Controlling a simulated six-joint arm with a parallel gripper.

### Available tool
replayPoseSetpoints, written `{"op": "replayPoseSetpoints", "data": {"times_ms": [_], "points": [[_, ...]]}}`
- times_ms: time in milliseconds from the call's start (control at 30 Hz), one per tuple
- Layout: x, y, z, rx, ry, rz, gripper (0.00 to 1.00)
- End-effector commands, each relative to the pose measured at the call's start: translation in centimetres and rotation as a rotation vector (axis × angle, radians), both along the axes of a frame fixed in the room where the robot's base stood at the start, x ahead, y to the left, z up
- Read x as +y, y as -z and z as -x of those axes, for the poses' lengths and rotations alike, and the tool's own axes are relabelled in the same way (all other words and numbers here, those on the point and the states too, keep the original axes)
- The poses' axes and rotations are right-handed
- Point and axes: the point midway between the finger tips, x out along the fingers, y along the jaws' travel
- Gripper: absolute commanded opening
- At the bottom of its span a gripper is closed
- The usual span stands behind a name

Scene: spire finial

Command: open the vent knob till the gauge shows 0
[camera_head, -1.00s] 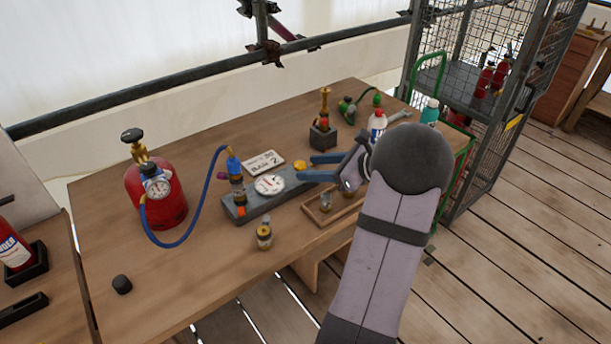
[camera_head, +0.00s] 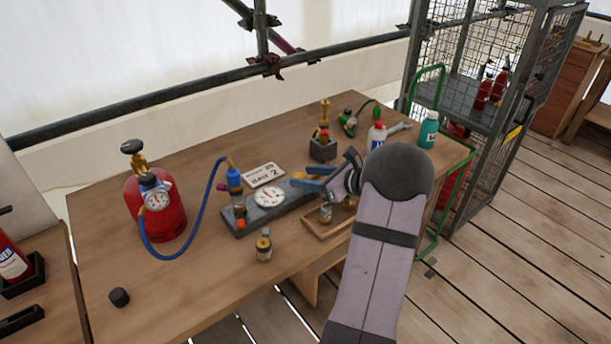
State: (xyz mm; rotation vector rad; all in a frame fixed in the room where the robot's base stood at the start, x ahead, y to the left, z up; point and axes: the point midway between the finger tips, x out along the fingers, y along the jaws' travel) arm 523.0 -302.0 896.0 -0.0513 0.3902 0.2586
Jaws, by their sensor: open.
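The round white gauge (camera_head: 269,196) lies face up on a long grey block (camera_head: 284,206) on the workbench. Its needle is too small to read. A small yellow knob (camera_head: 299,176) at the block's right part looks like the vent knob, though I cannot be sure. My gripper (camera_head: 301,178) has blue fingers, spread open and reaching in from the right at the yellow knob. I cannot tell if they touch it. A blue and brass fitting (camera_head: 235,185) with an orange knob (camera_head: 240,223) stands at the block's left end.
A red cylinder (camera_head: 158,212) with its own gauge stands left, joined by a blue hose (camera_head: 180,247). A written card (camera_head: 264,174) lies behind the block. A wooden tray (camera_head: 318,226) and a small brass-and-glass piece (camera_head: 264,245) are in front. Bottles (camera_head: 376,136) stand at the back right.

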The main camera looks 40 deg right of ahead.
Motion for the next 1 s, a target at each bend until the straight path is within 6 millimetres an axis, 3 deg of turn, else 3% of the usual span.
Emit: {"op": "replayPoseSetpoints", "data": {"times_ms": [400,600,1000], "points": [[0.21,0.35,-0.74,0.001,0.0,0.0,0.46],[0.21,0.35,-0.73,0.001,0.0,0.0,0.05],[0.04,0.24,-0.74,0.001,-0.046,0.0,0.05]]}}
